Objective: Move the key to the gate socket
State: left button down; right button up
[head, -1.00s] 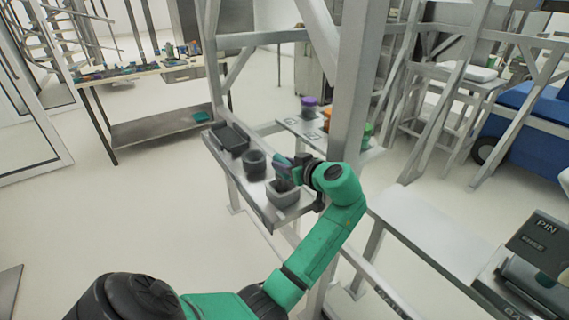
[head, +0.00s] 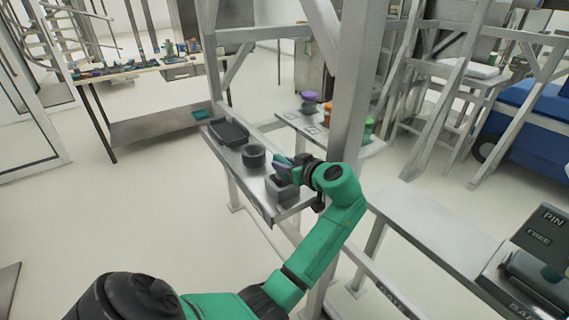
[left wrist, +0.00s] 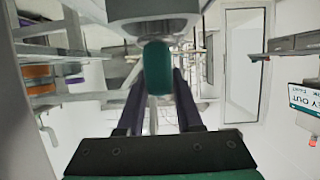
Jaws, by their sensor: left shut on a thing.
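My left gripper (head: 284,168) is just above a grey square holder (head: 283,189) at the near end of a metal shelf (head: 252,178). The left wrist view shows its two dark fingers (left wrist: 158,85) shut on a teal rounded piece (left wrist: 158,68), which may be the key. Most of this piece is hidden in the head view. I cannot tell whether it touches the square holder. A dark round holder (head: 253,156) and a dark rectangular tray (head: 227,133) stand farther back on the shelf. No holder is readably marked as the gate socket. My right gripper is not in view.
A grey upright post (head: 352,95) stands close right of my gripper. Behind it, another shelf (head: 297,122) bears purple (head: 309,95), orange (head: 328,107) and green (head: 369,124) pieces. A device marked PIN (head: 540,236) is at the right. The floor at left is clear.

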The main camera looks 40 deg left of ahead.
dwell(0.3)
pick_arm(q)
grip_release()
jog(key=shift+r+p, duration=2.75)
jog(key=shift+r, duration=1.8)
jog(key=shift+f, duration=0.1)
